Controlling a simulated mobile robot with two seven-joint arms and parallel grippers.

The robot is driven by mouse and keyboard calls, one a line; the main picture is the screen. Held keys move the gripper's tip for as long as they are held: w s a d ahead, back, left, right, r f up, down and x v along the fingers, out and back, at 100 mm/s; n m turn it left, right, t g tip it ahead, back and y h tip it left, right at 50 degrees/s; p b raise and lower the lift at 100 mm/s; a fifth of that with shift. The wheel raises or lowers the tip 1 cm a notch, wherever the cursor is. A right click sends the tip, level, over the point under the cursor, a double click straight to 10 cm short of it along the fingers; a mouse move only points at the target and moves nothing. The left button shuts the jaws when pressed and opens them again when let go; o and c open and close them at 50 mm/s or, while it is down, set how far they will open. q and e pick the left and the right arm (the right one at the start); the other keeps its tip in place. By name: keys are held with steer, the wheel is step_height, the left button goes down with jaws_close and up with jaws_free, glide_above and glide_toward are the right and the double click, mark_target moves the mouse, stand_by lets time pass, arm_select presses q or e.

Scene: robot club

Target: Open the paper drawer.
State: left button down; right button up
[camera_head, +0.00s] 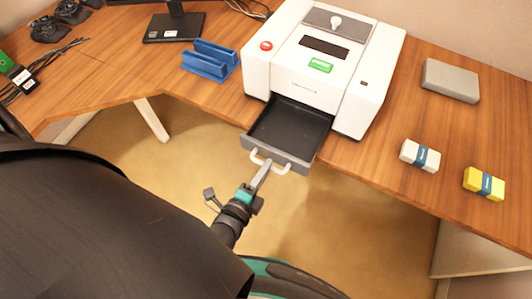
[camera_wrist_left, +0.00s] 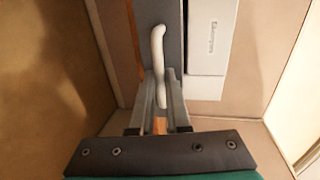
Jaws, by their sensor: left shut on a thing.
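The white printer (camera_head: 318,60) stands on the wooden desk. Its dark grey paper drawer (camera_head: 290,127) is pulled out toward me and sticks out past the desk's front edge; the tray looks empty. The drawer's white handle (camera_head: 268,163) is on its front face. My left gripper (camera_head: 262,175) is shut on the handle, near its middle. In the left wrist view, the fingers (camera_wrist_left: 160,100) close around the white handle (camera_wrist_left: 158,50), with the grey drawer front behind it. My right gripper does not show in either view.
A blue rack (camera_head: 210,60) stands left of the printer. A grey box (camera_head: 451,80), a white banded pack (camera_head: 420,156) and a yellow banded pack (camera_head: 484,184) lie to the right. A monitor stand (camera_head: 174,27) is at the back left. Open floor lies below the drawer.

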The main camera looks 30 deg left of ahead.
arm_select(q)
steer(key=c, duration=0.9)
jaws_free()
steer(key=p+v, duration=0.1)
steer(key=v, duration=1.4)
steer(key=shift+d, duration=0.1)
